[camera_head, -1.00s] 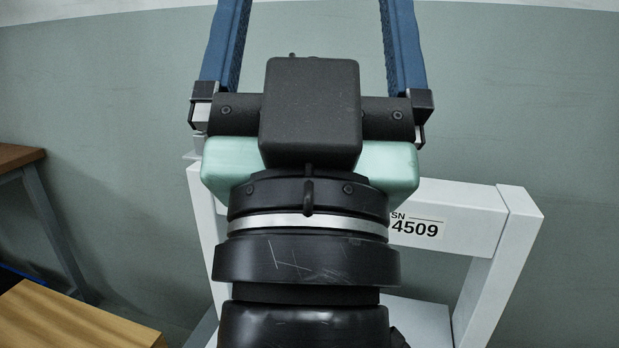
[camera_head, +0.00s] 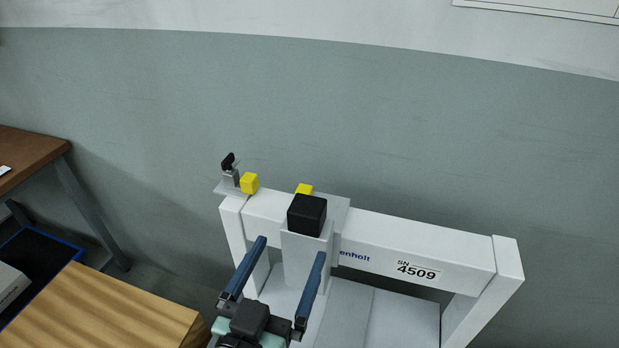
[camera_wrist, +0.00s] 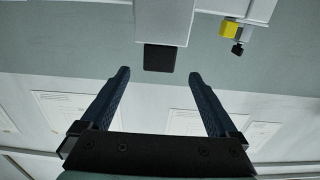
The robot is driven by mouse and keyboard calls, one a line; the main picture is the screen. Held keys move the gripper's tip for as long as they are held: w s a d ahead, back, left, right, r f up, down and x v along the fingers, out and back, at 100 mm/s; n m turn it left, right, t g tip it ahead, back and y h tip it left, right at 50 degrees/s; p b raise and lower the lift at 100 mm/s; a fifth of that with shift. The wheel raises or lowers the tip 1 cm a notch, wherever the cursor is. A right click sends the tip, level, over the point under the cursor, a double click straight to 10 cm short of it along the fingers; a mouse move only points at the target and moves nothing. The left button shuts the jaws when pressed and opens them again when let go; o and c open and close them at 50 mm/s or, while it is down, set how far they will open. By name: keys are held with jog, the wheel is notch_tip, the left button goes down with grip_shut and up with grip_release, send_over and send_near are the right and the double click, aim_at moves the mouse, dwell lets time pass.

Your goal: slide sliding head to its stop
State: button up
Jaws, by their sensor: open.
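The sliding head (camera_head: 303,256) is a pale upright block with a black cap (camera_head: 307,214) on a white gantry beam, left of the beam's middle. A yellow block (camera_head: 249,183), seemingly the stop, sits at the beam's left end, with a clear gap between it and the head. My gripper (camera_head: 291,250) is open and empty, in front of the head. In the wrist view the black cap (camera_wrist: 160,57) lies just beyond and between the fingertips of my gripper (camera_wrist: 158,77), apparently not touched. The yellow block (camera_wrist: 229,29) shows upper right there.
A small black-and-grey fitting (camera_head: 230,170) stands beside the yellow block. Another yellow piece (camera_head: 304,189) shows behind the cap. The white beam (camera_head: 440,262) runs right to a post. A wooden top (camera_head: 100,310) is at lower left.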

aim_at(313, 201)
jog(key=p+x, duration=0.1)
jog(key=x, duration=1.1)
jog(key=shift+w+d+p, duration=0.15)
jog(key=shift+w+p, duration=0.1)
jog(key=shift+p, duration=0.05)
grip_shut()
jog(key=shift+f, duration=0.1)
